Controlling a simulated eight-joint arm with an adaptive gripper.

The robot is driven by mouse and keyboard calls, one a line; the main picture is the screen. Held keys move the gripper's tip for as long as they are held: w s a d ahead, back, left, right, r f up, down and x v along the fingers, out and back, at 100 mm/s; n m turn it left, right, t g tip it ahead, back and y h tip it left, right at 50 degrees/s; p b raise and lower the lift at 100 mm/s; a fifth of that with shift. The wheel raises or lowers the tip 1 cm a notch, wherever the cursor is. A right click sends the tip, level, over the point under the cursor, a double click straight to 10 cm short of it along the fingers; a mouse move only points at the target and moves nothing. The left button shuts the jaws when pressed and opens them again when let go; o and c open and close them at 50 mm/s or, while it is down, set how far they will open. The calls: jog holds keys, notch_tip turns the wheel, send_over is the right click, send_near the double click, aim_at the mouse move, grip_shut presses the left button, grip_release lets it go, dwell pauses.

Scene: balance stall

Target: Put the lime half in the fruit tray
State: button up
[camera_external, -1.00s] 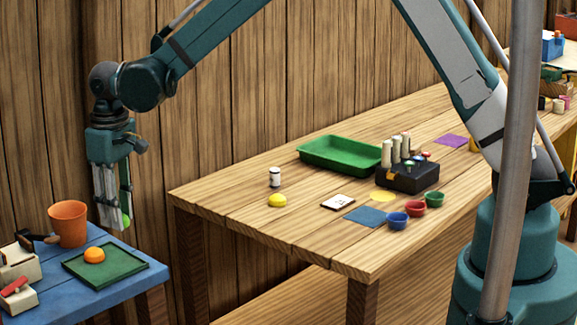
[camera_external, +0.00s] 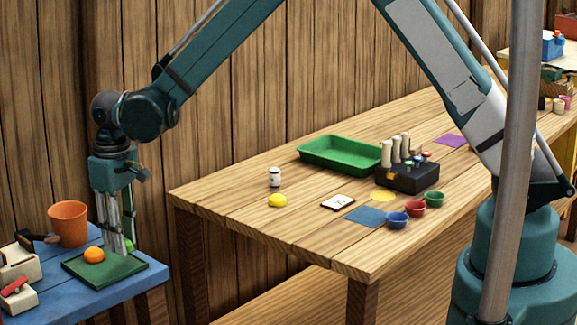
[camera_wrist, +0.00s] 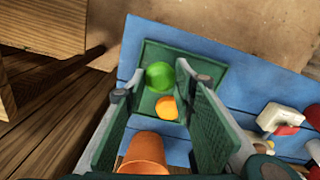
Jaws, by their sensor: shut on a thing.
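The lime half (camera_external: 129,245) is a small bright green round piece at the fingertips of my gripper (camera_external: 122,248). My gripper is shut on it and points down over the far right part of the shallow dark green tray (camera_external: 90,275). The wrist view shows the lime half (camera_wrist: 160,75) between the fingertips, with the tray (camera_wrist: 152,50) beneath. An orange fruit piece (camera_external: 94,255) lies in this tray, close to the lime half. I cannot tell if the lime half touches the tray floor.
The tray sits on a blue table (camera_external: 150,275). An orange cup (camera_external: 68,223) stands behind the tray, and cream blocks (camera_external: 18,260) lie left. The wooden bench (camera_external: 240,215) to the right holds a deeper green tray (camera_external: 340,153), a yellow fruit piece (camera_external: 278,200) and small bowls.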

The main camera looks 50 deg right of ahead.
jog(key=shift+f, duration=1.8)
jog(key=shift+f, duration=0.15)
jog(key=o, duration=0.7)
jog(key=shift+o, duration=0.2)
notch_tip(320, 180, up, 12)
jog(key=shift+r, duration=0.15)
